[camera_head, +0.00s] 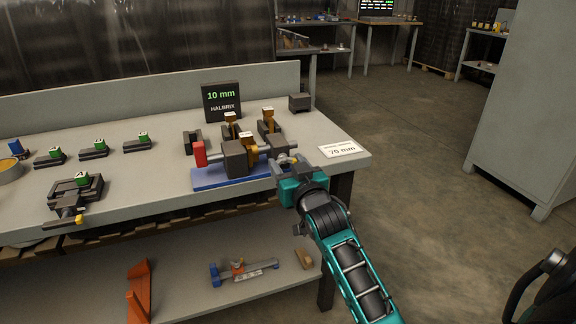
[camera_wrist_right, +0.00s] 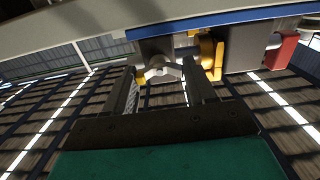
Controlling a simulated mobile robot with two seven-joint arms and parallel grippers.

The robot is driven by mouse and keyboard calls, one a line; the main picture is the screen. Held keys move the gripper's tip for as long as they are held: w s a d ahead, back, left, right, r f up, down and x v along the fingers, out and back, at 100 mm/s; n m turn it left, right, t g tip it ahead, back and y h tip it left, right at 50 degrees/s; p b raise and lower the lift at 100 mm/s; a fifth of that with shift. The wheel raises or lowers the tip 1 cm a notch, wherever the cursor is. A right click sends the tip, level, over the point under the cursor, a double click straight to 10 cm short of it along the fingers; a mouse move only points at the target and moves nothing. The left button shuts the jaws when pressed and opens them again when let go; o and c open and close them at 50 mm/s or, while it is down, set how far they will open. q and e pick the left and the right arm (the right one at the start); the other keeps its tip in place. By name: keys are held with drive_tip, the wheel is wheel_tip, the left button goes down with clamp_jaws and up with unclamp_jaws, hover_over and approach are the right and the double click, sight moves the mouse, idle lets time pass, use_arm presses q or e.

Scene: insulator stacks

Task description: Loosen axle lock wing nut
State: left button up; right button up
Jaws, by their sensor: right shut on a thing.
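The axle fixture has a blue base (camera_head: 208,179) near the table's front right edge. It carries dark grey blocks (camera_head: 235,158), brass-coloured parts and a horizontal axle with a red end (camera_head: 199,154) on the left. The grey wing nut (camera_wrist_right: 158,68) is at the fixture's right end. In the wrist view it sits between the two fingers of my right gripper (camera_wrist_right: 161,76), which is shut on it. In the head view my right gripper (camera_head: 287,164) reaches this end from the front right and partly hides the nut. My left gripper is not in view.
A black 10 mm sign (camera_head: 221,101) stands behind the fixture, and a white 70 mm card (camera_head: 340,150) lies to its right. Several small dark blocks with green tops and a small vise (camera_head: 76,190) are at left. A lower shelf holds an orange bracket (camera_head: 140,291).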

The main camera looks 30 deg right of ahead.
drive_tip(key=shift+r+n+p, duration=0.15)
drive_tip(key=shift+n+p, duration=1.45)
drive_tip(key=shift+n, duration=0.1)
drive_tip(key=n+p, duration=0.2)
drive_tip(key=n, duration=0.1)
drive_tip(key=shift+n, duration=0.3)
drive_tip(key=shift+n+p, duration=0.35)
drive_tip(key=shift+n, duration=0.55)
drive_tip(key=n, duration=0.3)
drive_tip(key=shift+n+p, duration=0.3)
drive_tip(key=shift+p, duration=0.1)
drive_tip(key=shift+n, duration=0.9)
drive_tip(key=n, duration=0.3)
drive_tip(key=shift+f, duration=0.2)
drive_tip(key=shift+n, duration=0.7)
